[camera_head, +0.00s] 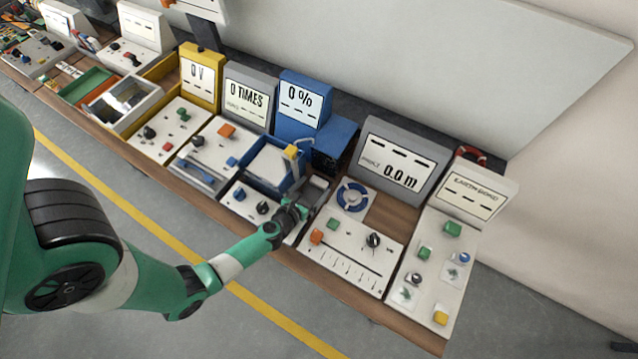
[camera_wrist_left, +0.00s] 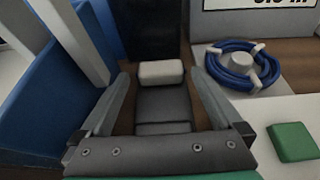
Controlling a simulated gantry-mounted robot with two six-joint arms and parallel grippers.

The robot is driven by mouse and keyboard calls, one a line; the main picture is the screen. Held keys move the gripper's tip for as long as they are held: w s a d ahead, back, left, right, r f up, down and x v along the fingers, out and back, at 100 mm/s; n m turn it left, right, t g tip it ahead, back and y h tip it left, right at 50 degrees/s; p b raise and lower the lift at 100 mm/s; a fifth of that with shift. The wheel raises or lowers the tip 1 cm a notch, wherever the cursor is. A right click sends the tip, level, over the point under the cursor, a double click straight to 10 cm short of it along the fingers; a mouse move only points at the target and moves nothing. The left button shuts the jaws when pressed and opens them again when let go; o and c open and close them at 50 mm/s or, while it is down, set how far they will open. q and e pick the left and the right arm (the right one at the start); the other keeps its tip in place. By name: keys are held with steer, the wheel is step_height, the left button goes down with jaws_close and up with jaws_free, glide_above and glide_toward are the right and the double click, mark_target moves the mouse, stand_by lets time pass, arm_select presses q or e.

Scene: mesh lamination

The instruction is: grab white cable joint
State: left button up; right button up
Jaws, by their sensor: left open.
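The white cable joint appears to be the small white block (camera_wrist_left: 161,72) in the left wrist view, at the far end of a dark grey stepped piece. My left gripper (camera_wrist_left: 161,98) is open, with one finger on each side of the grey piece and the white block just beyond and between the fingertips. I see no grip on either. In the head view my left gripper (camera_head: 314,190) is low over the bench, right of the blue tray; I cannot make out the white block there. My right gripper is not in view.
A blue cable ring (camera_wrist_left: 243,66) with white clips lies to the right, also seen in the head view (camera_head: 352,197). The blue tray (camera_head: 266,172) stands close on the left. A green button (camera_wrist_left: 292,142) is at right. A grey display (camera_head: 399,160) stands behind.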

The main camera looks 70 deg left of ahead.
arm_select(q)
steer(key=shift+x, duration=1)
steer(key=shift+d, duration=0.1)
steer(key=c, duration=1.3)
steer(key=shift+r, duration=0.15)
steer(key=shift+r, duration=0.3)
steer(key=r+p, duration=0.4)
steer(key=shift+s+d, duration=0.2)
steer(key=shift+d, duration=0.05)
steer(key=p+v, duration=0.1)
steer(key=v, duration=0.4)
steer(key=w+r+p+v, duration=0.1)
steer(key=v, duration=0.4)
steer(key=r+p+v, duration=0.1)
steer(key=v, duration=0.4)
steer(key=shift+w+d+r+p, duration=0.2)
steer(key=shift+d+p, duration=0.1)
steer(key=shift+d, duration=0.15)
